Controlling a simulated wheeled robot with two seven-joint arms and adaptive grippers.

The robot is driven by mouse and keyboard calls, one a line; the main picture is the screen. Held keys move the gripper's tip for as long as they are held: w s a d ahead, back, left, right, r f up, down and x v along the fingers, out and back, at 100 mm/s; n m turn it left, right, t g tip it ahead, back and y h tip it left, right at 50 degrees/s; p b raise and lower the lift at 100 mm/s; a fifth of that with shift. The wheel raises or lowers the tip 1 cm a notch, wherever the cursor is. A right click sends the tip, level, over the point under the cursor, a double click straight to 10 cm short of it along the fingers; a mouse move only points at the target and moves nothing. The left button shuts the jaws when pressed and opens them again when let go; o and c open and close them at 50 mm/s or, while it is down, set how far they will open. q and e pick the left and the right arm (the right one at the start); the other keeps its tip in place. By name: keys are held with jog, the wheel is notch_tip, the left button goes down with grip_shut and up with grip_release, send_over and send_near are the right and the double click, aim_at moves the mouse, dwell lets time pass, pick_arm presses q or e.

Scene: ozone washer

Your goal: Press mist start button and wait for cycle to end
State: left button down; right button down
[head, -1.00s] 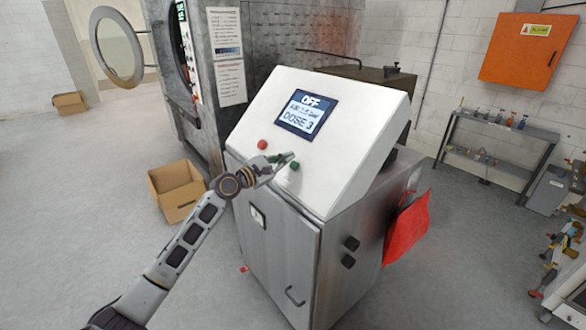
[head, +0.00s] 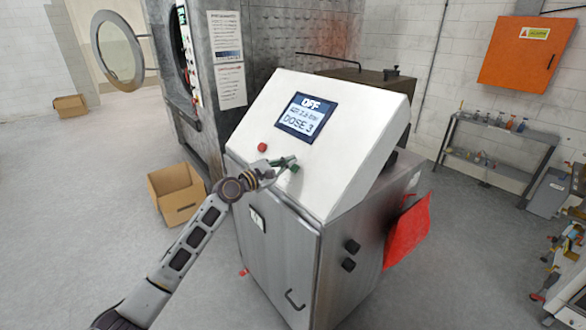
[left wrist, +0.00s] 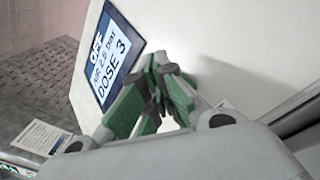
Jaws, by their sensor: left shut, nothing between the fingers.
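The control cabinet has a sloped white panel (head: 345,135) with a screen (head: 306,117) that reads OFF and DOSE 3. The screen also shows in the left wrist view (left wrist: 115,60), with an air reading in bar. A red button (head: 262,147) and a green button (head: 294,168) sit below the screen. My left gripper (head: 288,161) is shut and empty, its fingertips right beside the green button at the panel. In the left wrist view the closed green-padded fingers (left wrist: 158,80) point at the panel, and they hide the button. I cannot tell whether they touch it. My right gripper is not in view.
A large metal washer (head: 280,45) with its round door (head: 119,50) open stands behind the cabinet. An open cardboard box (head: 178,205) lies on the floor to the left. A red cloth or bag (head: 408,230) hangs on the cabinet's right side.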

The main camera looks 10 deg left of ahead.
pick_arm(q)
jog(key=shift+w+d+f, duration=0.2)
jog(key=shift+f, duration=0.1)
dwell(0.8)
jog(key=shift+w+d+f, duration=0.2)
jog(key=shift+w+f, duration=0.1)
jog(key=shift+f, duration=0.1)
dwell(1.7)
jog(key=shift+s+r, duration=0.1)
jog(key=shift+s+a+r+p, duration=0.4)
jog(key=shift+r+p, duration=0.2)
jog(key=shift+p, duration=0.1)
dwell(0.3)
jog(key=s+a+r+p, duration=0.1)
jog(key=p, duration=0.1)
jog(key=s+a+r+p, duration=0.1)
jog(key=s+r+p, duration=0.1)
jog(key=shift+a+r, duration=0.1)
jog(key=shift+r, duration=0.2)
dwell(0.3)
jog(key=shift+f, duration=0.15)
dwell(0.5)
